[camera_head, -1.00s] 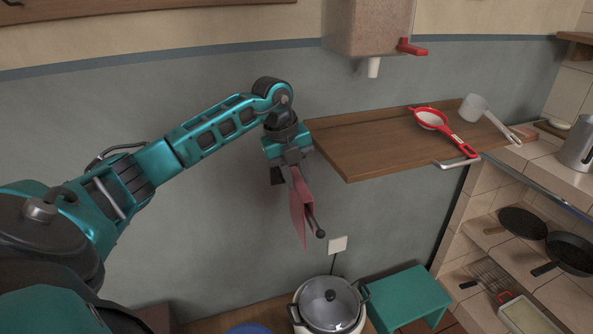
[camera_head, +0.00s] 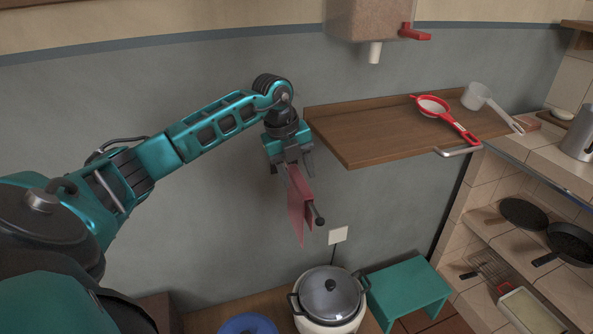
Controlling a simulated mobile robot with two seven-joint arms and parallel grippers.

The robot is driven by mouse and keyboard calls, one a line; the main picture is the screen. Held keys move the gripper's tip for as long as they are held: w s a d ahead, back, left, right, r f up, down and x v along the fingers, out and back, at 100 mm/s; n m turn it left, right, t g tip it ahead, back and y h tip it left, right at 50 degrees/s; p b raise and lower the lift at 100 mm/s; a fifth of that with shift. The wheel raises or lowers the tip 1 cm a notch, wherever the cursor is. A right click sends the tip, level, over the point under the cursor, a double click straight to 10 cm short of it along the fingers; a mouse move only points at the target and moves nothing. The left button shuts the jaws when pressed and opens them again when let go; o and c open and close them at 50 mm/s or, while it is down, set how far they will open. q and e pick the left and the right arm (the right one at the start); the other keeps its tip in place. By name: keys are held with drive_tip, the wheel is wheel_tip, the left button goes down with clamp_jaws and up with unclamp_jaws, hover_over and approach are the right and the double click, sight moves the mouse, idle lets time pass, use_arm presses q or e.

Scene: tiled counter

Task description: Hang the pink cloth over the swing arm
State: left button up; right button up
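The pink cloth (camera_head: 298,212) hangs draped over the swing arm (camera_head: 318,219), a dark rod with a rounded black tip that sticks out past the cloth. The rest of the rod is mostly hidden by the cloth and gripper. My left gripper (camera_head: 291,170) points down just above the upper end of the cloth. Its fingers are spread apart, one on each side, and seem clear of the cloth. My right gripper is not in view.
A wooden shelf (camera_head: 360,148) juts out to the right of my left gripper, with a red strainer (camera_head: 433,107) and a white ladle (camera_head: 478,97) on it. A lidded pot (camera_head: 330,296) and teal stool (camera_head: 408,283) stand below. Open grey wall lies left.

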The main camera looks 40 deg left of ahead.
use_arm(q)
drive_tip(key=shift+o, duration=0.6)
drive_tip(key=p+v, duration=0.1)
drive_tip(key=v, duration=1.2)
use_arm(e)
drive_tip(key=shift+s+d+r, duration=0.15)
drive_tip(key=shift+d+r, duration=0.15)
